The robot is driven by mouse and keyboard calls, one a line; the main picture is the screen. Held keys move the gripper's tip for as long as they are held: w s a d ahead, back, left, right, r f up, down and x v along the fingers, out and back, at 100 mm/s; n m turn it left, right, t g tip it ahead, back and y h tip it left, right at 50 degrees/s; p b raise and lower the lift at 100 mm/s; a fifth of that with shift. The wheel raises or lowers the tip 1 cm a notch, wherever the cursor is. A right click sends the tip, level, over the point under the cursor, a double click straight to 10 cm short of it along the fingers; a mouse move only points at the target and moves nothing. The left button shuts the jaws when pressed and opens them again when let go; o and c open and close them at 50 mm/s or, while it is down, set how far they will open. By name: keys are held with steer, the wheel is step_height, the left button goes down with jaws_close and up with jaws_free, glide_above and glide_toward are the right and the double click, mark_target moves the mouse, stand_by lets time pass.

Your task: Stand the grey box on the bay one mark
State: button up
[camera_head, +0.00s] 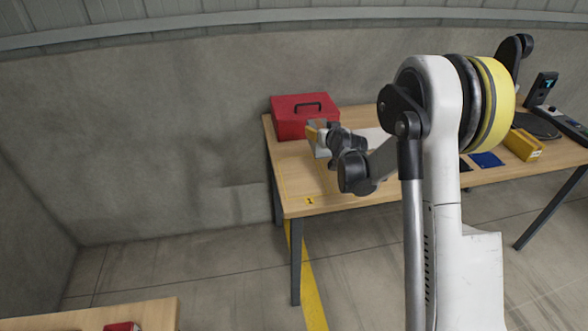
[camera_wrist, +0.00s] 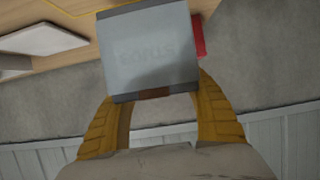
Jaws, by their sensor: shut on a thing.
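The grey box (camera_head: 317,143) is at the left part of the wooden table, just in front of the red case. In the wrist view the grey box (camera_wrist: 150,50) fills the space beyond my yellow fingers, its broad face with faint lettering toward the camera. My gripper (camera_head: 322,134) is shut on it; the fingers (camera_wrist: 160,108) flank its near end. I cannot tell whether the box touches the table.
The red case (camera_head: 305,121) stands close behind the box; its edge also shows in the wrist view (camera_wrist: 199,36). A pale flat object (camera_wrist: 45,38) lies left in the wrist view. A yellow block (camera_head: 523,145) and blue pad (camera_head: 487,159) lie on the table's right. The front left tabletop is clear.

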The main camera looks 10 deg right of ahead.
steer(key=s+a+f+b, duration=0.1)
steer(key=a+f, duration=0.1)
steer(key=f, duration=0.1)
steer(key=s+a+f+b, duration=0.1)
steer(key=a+f+b, duration=0.1)
steer(key=a+f, duration=0.1)
steer(key=s+a+f+b, duration=0.1)
steer(key=a+f+b, duration=0.1)
steer(key=f, duration=0.1)
steer(key=shift+s+a, duration=0.1)
steer(key=shift+a, duration=0.15)
steer(key=shift+r, duration=0.1)
steer(key=o, duration=1.4)
